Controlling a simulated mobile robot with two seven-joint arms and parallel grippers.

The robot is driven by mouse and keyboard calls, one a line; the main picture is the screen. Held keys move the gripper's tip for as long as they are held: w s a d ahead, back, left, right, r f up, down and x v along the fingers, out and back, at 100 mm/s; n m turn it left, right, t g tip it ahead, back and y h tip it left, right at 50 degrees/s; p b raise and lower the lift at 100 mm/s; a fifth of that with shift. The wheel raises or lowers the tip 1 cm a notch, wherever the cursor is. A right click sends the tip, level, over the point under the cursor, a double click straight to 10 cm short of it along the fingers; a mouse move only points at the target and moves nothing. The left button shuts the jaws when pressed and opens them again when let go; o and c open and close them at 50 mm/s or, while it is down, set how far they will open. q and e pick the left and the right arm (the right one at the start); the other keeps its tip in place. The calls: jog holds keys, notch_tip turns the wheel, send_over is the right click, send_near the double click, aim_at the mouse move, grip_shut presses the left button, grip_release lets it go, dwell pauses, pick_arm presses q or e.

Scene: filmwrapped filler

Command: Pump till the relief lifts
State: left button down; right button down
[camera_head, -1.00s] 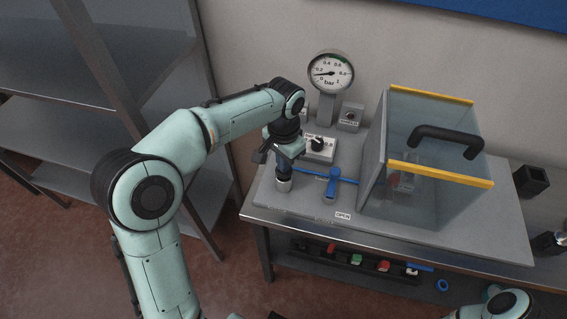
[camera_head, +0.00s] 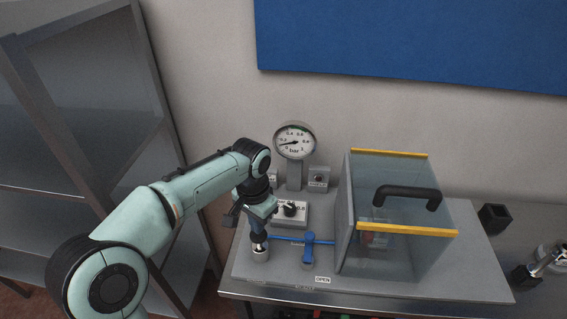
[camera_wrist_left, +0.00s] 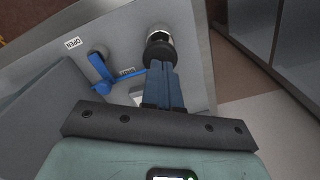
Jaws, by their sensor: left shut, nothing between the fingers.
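My left gripper (camera_head: 257,232) points down over the pump, its fingers together with nothing between them. In the left wrist view the blue fingers (camera_wrist_left: 163,88) end at the pump's black knob (camera_wrist_left: 158,47); whether they touch it I cannot tell. The pump's pale metal body (camera_head: 261,255) stands on the grey bench plate. The round gauge (camera_head: 294,141) is marked in bar, its needle low on the scale, near 0.2. A blue lever valve (camera_head: 310,247) sits right of the pump, near an OPEN label (camera_head: 323,279).
A clear box (camera_head: 400,250) with yellow edges and a black handle (camera_head: 407,194) takes up the plate's right side. A white box with a black dial (camera_head: 290,209) sits behind the pump. Grey shelving (camera_head: 80,120) stands left. A small black block (camera_head: 494,217) stands right.

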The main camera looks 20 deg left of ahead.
pick_arm(q)
jog(key=shift+f, duration=0.1)
pick_arm(e)
jog(key=shift+s, duration=0.1)
